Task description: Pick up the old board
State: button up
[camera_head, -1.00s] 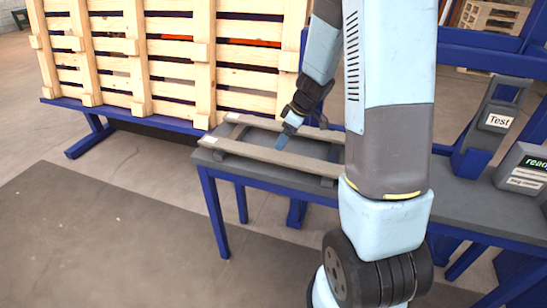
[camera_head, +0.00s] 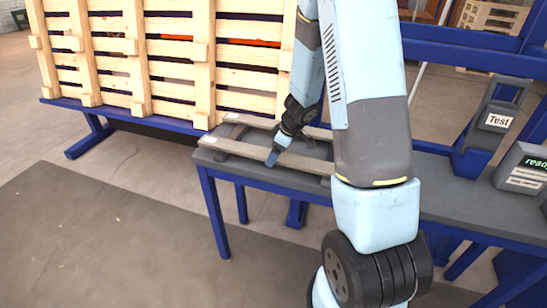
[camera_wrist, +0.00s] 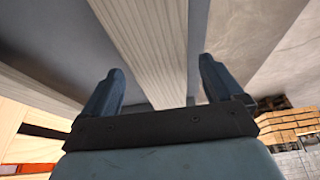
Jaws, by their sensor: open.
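Two long grey-brown boards lie side by side across short supports on the grey table (camera_head: 455,195). The near board (camera_head: 232,149) has a pale mark at its left end. The far board (camera_head: 250,121) lies behind it, partly hidden by my arm. The pictures do not clearly show which is the old one. My gripper (camera_head: 272,158) points down at the near board, close to its middle. In the wrist view my gripper (camera_wrist: 160,85) is open, and a grained board (camera_wrist: 150,45) runs between its two fingers. Contact with the board cannot be told.
A wooden pallet (camera_head: 170,60) stands upright on a blue frame behind the table, close to the boards' left ends. A Test panel (camera_head: 498,118) and a screen box (camera_head: 525,172) stand on the table at right. The floor at front left is clear.

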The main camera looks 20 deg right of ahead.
jog(key=shift+c, duration=0.3)
jog(key=c, duration=1.2)
jog(key=shift+c, duration=0.3)
jog(key=shift+r, duration=0.2)
